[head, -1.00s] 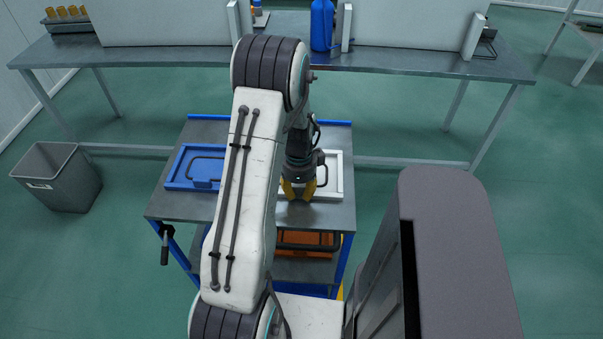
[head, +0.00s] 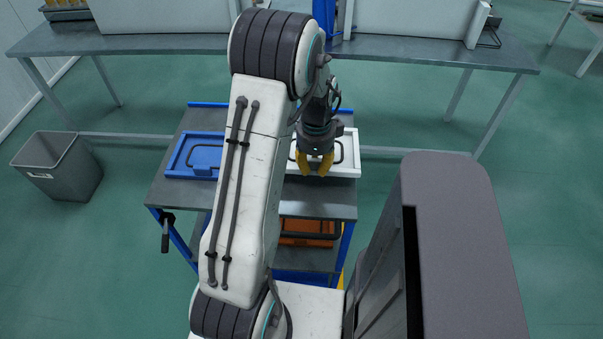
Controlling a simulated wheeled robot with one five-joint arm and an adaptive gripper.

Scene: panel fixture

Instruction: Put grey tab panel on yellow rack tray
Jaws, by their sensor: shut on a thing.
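A pale grey-white panel (head: 348,168) with a dark handle shows over the right half of the cart's top, partly hidden behind my arm. I take it for the grey tab panel. My gripper (head: 315,172), with yellow fingers, is shut on it, near the handle. Whether the fingers hold the handle or another part is too small to tell. The panel seems slightly raised, its right side reaching the cart's right edge. No yellow rack tray is clearly visible; only a yellow strip (head: 341,281) shows low beside the cart.
A blue panel (head: 178,171) lies on the left of the cart's metal top (head: 180,200). An orange panel (head: 308,240) lies on the lower shelf. A long workbench (head: 410,54) stands behind, and a grey bin (head: 62,175) at left. Green floor is open at right.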

